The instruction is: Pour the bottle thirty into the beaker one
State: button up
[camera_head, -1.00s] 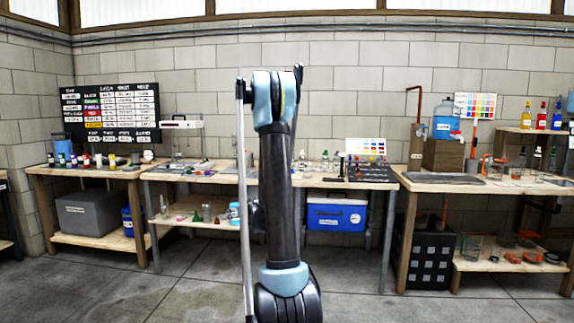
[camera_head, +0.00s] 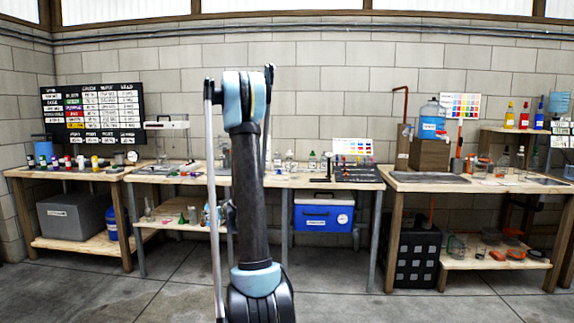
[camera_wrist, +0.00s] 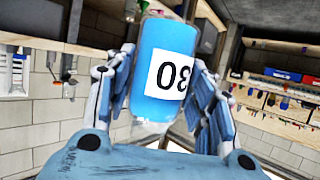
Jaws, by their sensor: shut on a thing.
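In the wrist view, my gripper (camera_wrist: 160,98) is shut on bottle thirty (camera_wrist: 165,50), its fingers on either side. The bottle is clear and holds blue liquid. Its white label reads "30" and appears turned over in this view. In the head view my upright arm hides the gripper and bottle. Clear glassware (camera_head: 503,160) stands on the right table, and more is on its lower shelf. I cannot tell which piece is beaker one.
A left table (camera_head: 70,172), a middle table (camera_head: 270,181) and a right table (camera_head: 400,178) line the block wall. A blue cooler (camera_head: 323,212) and a black crate (camera_head: 413,257) sit below. The concrete floor in front is clear.

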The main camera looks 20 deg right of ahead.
aim_at(294, 163)
jog(key=i, duration=1.15)
jog(key=z, duration=1.5)
